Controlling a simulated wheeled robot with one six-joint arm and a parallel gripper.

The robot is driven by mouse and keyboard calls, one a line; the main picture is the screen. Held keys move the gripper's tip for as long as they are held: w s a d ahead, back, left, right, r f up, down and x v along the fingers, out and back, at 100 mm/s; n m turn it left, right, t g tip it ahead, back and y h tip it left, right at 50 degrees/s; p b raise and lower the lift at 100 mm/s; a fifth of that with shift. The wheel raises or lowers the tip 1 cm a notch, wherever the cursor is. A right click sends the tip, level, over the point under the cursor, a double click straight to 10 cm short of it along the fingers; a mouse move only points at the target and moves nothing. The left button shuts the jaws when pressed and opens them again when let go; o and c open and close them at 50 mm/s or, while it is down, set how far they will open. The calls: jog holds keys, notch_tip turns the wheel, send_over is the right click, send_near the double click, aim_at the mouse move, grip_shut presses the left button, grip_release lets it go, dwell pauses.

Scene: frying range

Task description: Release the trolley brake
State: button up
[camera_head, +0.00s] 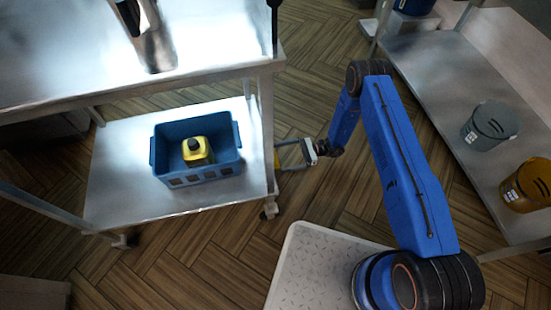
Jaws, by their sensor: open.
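The steel trolley (112,178) stands at the left, with an upper deck, a lower shelf and caster wheels. A small yellow part (277,158), possibly the brake lever, shows beside the trolley's right front leg, at about lower shelf height. My gripper (282,157) reaches in from the right with its jaws apart, fingers pointing left at the yellow part. The fingertips are close to it; I cannot tell whether they touch it. A caster (270,209) is below, under the near right corner. The brake's position cannot be made out.
A blue crate (205,180) holding a yellow container (196,151) sits on the lower shelf. A steel vessel (152,45) stands on the upper deck. At right, a steel bench (450,95) carries a grey bucket (489,126) and a yellow bucket (526,187). Wood floor between is clear.

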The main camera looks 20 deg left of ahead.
aim_at(277, 158)
jog(key=shift+x, duration=2)
jog(key=c, duration=1.2)
jog(key=shift+w+d+r+t+h, duration=0.1)
jog(key=shift+r+t+h, duration=0.35)
jog(key=shift+h, duration=0.1)
jog(key=shift+w+d+r+t+h, duration=0.1)
jog(key=shift+d+r+t+h, duration=0.05)
jog(key=shift+r+t+h, duration=0.35)
jog(key=shift+d+r+t+h, duration=0.1)
jog(key=shift+r+t+h, duration=0.35)
jog(key=shift+h, duration=0.4)
jog(key=shift+d+r+t+h, duration=0.1)
jog(key=shift+r+t+h, duration=0.25)
jog(key=shift+h, duration=0.45)
jog(key=o, duration=1.2)
jog(key=shift+r, duration=0.1)
jog(key=v, duration=1.7)
jog(key=shift+r, duration=0.15)
